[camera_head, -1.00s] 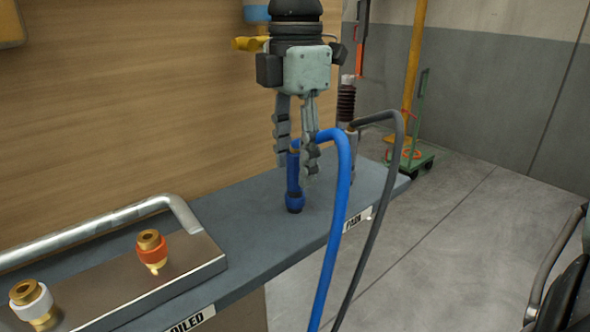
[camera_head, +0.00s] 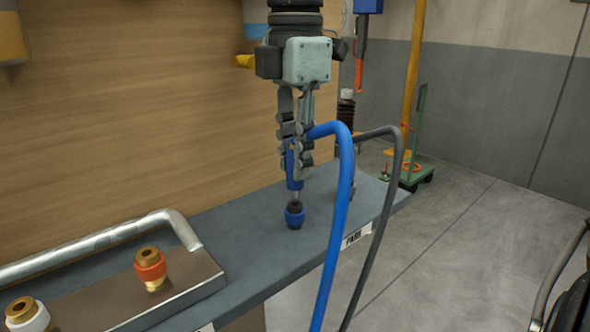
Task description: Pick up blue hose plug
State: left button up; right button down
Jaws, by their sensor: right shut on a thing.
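The blue hose plug (camera_head: 292,181) is upright above the grey shelf (camera_head: 250,225), with a blue hose (camera_head: 345,190) curving from its top over the shelf's front edge. My right gripper (camera_head: 296,165) comes down from above and is shut on the plug, its fingers hiding part of the upper body. A narrow metal tip shows below the plug's body. My left gripper is not in view.
A grey hose (camera_head: 393,190) hangs close right of the blue one. Orange-ringed (camera_head: 150,266) and white-ringed (camera_head: 25,313) brass fittings stand on a metal block at left, by a silver pipe (camera_head: 100,243). A wooden wall (camera_head: 140,120) stands behind the shelf.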

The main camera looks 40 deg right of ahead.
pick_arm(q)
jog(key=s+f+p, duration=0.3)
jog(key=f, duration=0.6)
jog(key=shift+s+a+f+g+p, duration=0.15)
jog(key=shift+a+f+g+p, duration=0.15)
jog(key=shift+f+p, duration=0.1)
pick_arm(e)
notch_tip(320, 180, up, 25)
